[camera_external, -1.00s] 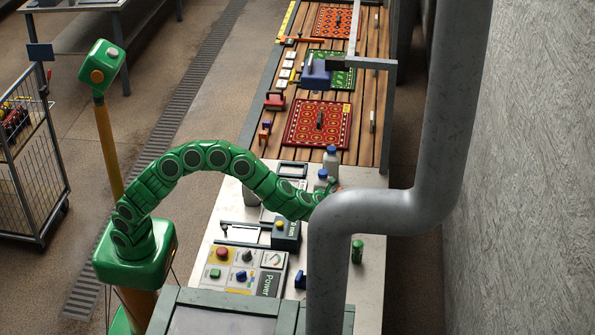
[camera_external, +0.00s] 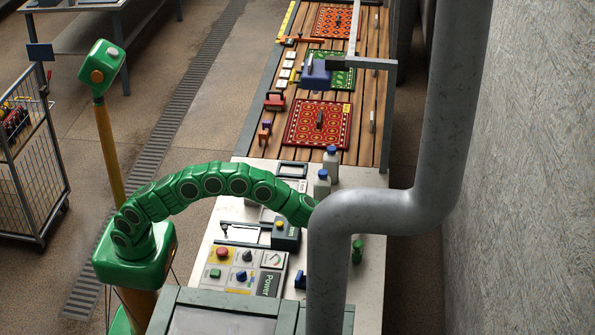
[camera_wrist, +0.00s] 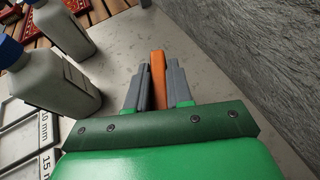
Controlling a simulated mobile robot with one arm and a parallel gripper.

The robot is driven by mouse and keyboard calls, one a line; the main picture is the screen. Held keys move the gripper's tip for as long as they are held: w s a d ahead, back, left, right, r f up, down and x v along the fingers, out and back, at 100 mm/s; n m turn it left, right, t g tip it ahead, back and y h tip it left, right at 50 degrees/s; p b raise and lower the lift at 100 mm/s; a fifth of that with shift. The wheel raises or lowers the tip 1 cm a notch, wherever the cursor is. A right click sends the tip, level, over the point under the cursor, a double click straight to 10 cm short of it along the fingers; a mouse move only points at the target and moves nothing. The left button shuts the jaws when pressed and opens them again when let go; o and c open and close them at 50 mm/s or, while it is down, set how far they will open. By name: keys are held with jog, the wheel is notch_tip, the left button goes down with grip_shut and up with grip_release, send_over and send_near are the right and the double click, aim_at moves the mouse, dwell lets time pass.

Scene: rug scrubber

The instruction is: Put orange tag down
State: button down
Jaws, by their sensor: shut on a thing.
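In the wrist view my gripper (camera_wrist: 158,92) is shut on the orange tag (camera_wrist: 157,66), a narrow orange strip between the two grey fingers. The tag points away from my wrist over the pale grey bench top (camera_wrist: 120,50). I cannot tell whether it touches the bench.
Two bottles with blue caps (camera_external: 322,185) (camera_external: 331,163) stand on the bench, left of my gripper in the wrist view. A rough wall (camera_wrist: 240,50) borders the right. Rugs (camera_external: 318,125) lie on slats beyond.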

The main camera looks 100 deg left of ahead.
jog(key=shift+w+a+f, duration=0.2)
jog(key=shift+w+f, duration=0.3)
jog(key=shift+f, duration=0.15)
jog(key=shift+w+a+f, duration=0.15)
jog(key=shift+w+f, duration=0.35)
jog(key=shift+f, duration=1.7)
jog(key=shift+f, duration=0.15)
jog(key=c, duration=1)
grip_release()
jog(key=shift+d+r, duration=0.1)
jog(key=shift+r, duration=0.1)
jog(key=v, duration=1.2)
